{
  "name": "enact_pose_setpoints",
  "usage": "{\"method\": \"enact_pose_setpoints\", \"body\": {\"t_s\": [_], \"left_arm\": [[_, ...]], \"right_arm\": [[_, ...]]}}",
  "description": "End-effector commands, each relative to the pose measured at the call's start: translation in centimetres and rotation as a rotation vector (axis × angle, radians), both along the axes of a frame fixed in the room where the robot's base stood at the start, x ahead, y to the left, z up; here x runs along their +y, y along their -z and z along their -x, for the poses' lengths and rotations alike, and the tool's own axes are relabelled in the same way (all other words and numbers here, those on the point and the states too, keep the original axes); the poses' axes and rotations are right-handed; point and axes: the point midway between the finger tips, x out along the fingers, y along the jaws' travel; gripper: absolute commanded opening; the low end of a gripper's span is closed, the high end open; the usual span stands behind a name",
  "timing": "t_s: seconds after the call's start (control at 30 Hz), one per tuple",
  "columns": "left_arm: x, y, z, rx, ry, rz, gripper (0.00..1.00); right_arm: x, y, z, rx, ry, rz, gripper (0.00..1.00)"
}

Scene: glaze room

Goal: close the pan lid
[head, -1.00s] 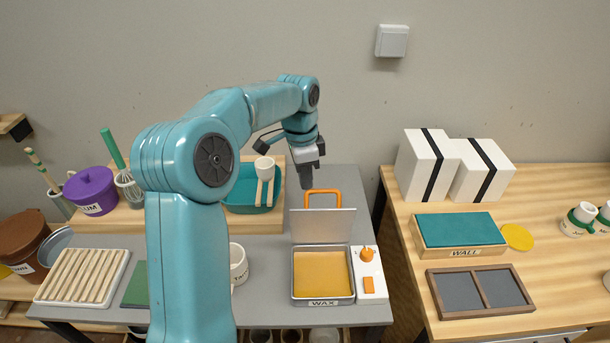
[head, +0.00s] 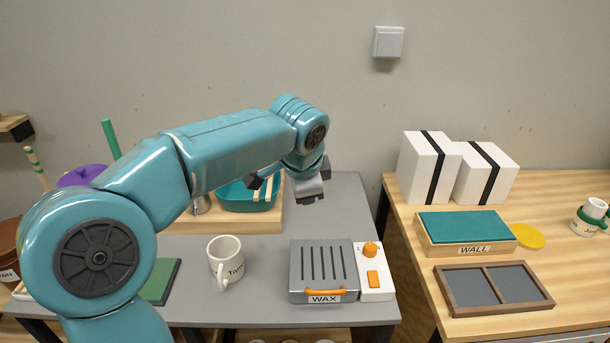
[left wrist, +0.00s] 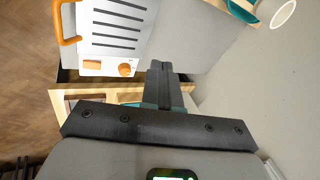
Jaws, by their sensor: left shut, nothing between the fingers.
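The pan (head: 323,298), labelled WAX, stands on the grey table. Its slotted grey lid (head: 322,262) lies flat over it, hiding the wax inside. The lid's orange handle (head: 325,292) is at the front edge. The lid also shows in the left wrist view (left wrist: 115,22), upper left, with its handle (left wrist: 65,22). My left gripper (head: 311,198) is above and behind the pan, apart from the lid. Its fingers (left wrist: 158,68) are shut and empty in the left wrist view. My right gripper is not in view.
A control panel with an orange knob (head: 370,249) adjoins the pan's right side. A white mug (head: 226,262) stands to its left. Behind is a teal tray (head: 236,197) on a wooden board. A wooden table with a WALL block (head: 462,229) stands right, past a gap.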

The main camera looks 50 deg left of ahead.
Motion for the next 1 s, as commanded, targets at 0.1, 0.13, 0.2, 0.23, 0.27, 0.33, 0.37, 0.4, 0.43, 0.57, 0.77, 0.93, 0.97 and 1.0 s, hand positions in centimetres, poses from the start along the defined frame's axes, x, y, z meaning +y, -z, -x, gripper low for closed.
{"method": "enact_pose_setpoints", "body": {"t_s": [0.1, 0.13, 0.2, 0.23, 0.27, 0.33, 0.37, 0.4, 0.43, 0.57, 0.77, 0.93, 0.97, 1.0], "left_arm": [[-1.8, 2.7, 1.3, -0.074, 0.008, -0.084, 0.00], [-2.2, 3.0, 1.6, -0.092, 0.008, -0.107, 0.00], [-3.2, 3.8, 2.4, -0.133, 0.010, -0.158, 0.00], [-3.6, 4.1, 2.7, -0.152, 0.010, -0.180, 0.00], [-4.0, 4.5, 3.0, -0.170, 0.011, -0.202, 0.00], [-4.9, 5.4, 3.7, -0.211, 0.011, -0.253, 0.00], [-5.3, 5.8, 4.0, -0.229, 0.010, -0.275, 0.00], [-5.8, 6.3, 4.4, -0.252, 0.012, -0.304, 0.00], [-6.1, 6.8, 4.7, -0.270, 0.011, -0.326, 0.00], [-7.5, 8.7, 5.9, -0.346, 0.010, -0.421, 0.00], [-9.1, 11.5, 7.2, -0.449, 0.007, -0.555, 0.00], [-10.0, 13.4, 7.9, -0.519, 0.003, -0.644, 0.00], [-10.1, 13.6, 8.0, -0.529, 0.003, -0.658, 0.00], [-10.1, 13.9, 8.1, -0.532, 0.000, -0.660, 0.00]], "right_arm": [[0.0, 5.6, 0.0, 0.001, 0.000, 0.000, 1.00], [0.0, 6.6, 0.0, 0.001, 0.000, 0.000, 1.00], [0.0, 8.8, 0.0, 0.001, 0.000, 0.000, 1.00], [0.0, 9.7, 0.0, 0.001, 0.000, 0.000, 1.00], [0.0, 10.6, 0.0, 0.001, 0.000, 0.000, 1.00], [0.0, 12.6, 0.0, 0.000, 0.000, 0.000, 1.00], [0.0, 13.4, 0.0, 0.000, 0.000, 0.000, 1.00], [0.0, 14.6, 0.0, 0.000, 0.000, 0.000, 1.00], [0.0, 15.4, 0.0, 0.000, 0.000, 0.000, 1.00], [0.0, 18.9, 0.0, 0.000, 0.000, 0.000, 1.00], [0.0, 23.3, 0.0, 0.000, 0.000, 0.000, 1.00], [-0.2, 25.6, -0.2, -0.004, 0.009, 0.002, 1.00], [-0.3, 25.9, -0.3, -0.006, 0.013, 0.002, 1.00], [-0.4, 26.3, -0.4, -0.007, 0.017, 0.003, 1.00]]}}
